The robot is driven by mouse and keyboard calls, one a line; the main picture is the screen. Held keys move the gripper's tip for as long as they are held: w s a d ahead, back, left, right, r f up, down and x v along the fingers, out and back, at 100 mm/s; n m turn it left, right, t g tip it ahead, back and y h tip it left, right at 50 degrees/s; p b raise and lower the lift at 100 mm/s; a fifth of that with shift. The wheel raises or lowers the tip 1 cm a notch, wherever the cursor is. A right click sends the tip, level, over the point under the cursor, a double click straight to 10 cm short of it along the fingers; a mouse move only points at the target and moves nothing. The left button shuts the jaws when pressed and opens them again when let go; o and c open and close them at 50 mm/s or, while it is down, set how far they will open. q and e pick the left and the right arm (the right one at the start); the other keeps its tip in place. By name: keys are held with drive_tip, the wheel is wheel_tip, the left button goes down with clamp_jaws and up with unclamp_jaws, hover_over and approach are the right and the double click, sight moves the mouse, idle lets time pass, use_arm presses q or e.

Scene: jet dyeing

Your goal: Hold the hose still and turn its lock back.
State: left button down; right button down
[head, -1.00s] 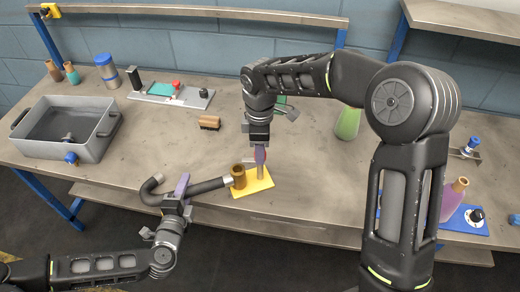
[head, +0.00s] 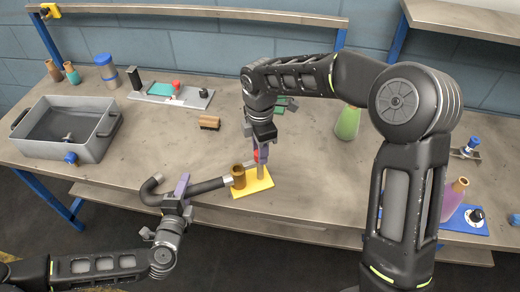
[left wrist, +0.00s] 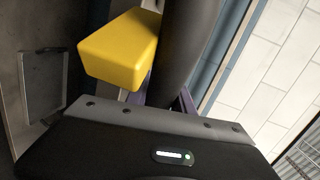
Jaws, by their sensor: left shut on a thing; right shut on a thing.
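The dark hose (head: 207,186) lies near the table's front edge, curled at its left end. Its light metal end (head: 228,180) is beside a brown cylindrical fitting (head: 239,176) on a yellow plate (head: 254,187). My left gripper (head: 181,188) is shut on the hose, left of the plate. In the left wrist view a dark tube, apparently the hose (left wrist: 187,45), passes by the jaws. My right gripper (head: 262,150) is shut on the red lock (head: 256,155) atop a pale post (head: 260,172) on the plate; its fingers partly hide the lock.
A grey basin (head: 62,140) stands at the left. A brush (head: 209,123) and a grey panel with a red knob (head: 185,96) lie further back. A yellow block (left wrist: 120,48) shows in the left wrist view.

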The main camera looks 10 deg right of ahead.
drive_tip(key=c, duration=1.1)
unclamp_jaws()
drive_tip(key=shift+o, duration=0.2)
wheel_tip(320, 180, up, 12)
use_arm(q)
drive_tip(key=c, duration=1)
unclamp_jaws()
drive_tip(key=shift+s, duration=0.1)
